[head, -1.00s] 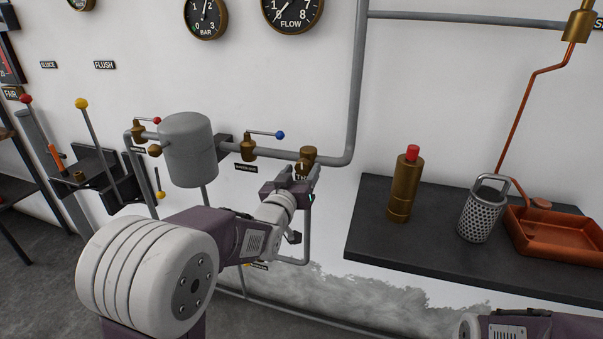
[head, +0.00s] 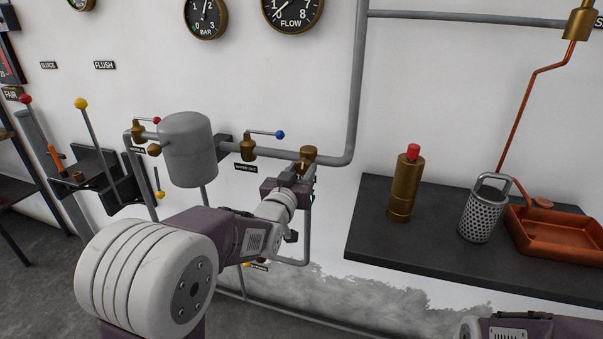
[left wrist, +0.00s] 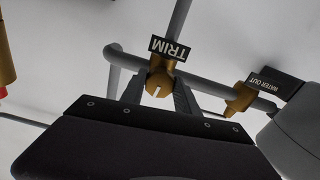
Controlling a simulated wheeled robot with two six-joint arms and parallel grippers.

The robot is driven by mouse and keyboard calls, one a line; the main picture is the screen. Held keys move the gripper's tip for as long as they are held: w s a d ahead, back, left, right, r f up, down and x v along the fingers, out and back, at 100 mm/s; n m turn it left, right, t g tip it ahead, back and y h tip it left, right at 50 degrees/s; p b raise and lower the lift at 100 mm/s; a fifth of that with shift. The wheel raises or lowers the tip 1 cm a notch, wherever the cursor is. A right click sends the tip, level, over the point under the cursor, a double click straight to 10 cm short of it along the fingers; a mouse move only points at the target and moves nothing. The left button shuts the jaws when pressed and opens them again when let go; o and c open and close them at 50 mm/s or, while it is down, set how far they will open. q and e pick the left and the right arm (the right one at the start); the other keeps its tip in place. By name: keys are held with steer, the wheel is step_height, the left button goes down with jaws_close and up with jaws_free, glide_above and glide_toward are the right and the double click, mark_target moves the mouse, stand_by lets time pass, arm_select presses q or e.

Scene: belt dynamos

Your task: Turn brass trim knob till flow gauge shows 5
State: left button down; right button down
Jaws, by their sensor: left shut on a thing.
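The brass trim knob (left wrist: 158,84) is at the end of the grey pipe under the TRIM label (left wrist: 170,48) in the left wrist view. A white mark shows on its face. My left gripper (left wrist: 158,95) has one finger on each side of the knob and is shut on it. In the head view the gripper (head: 302,168) reaches the brass fitting (head: 308,154) and mostly hides the knob. The flow gauge (head: 291,9) is cut off at the top. Its needle points down-left, near the low end of the scale. My right gripper is out of view.
A grey tank (head: 188,150) and a valve with a blue-tipped lever (head: 265,134) are left of the knob. A vertical pipe (head: 357,80) rises to its right. A dark shelf (head: 360,235) holds a brass bottle (head: 405,185), a perforated basket (head: 482,215) and a copper tray (head: 560,250).

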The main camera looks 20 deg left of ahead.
arm_select(q)
steer(key=m+b, duration=0.3)
steer(key=m, duration=0.3)
steer(key=shift+f, duration=0.15)
steer(key=m+b, duration=0.2)
steer(key=m, duration=0.4)
steer(key=shift+a+b, duration=0.1)
steer(key=shift+b, duration=0.2)
steer(key=c, duration=0.9)
jaws_free()
steer(key=shift+r, duration=0.2)
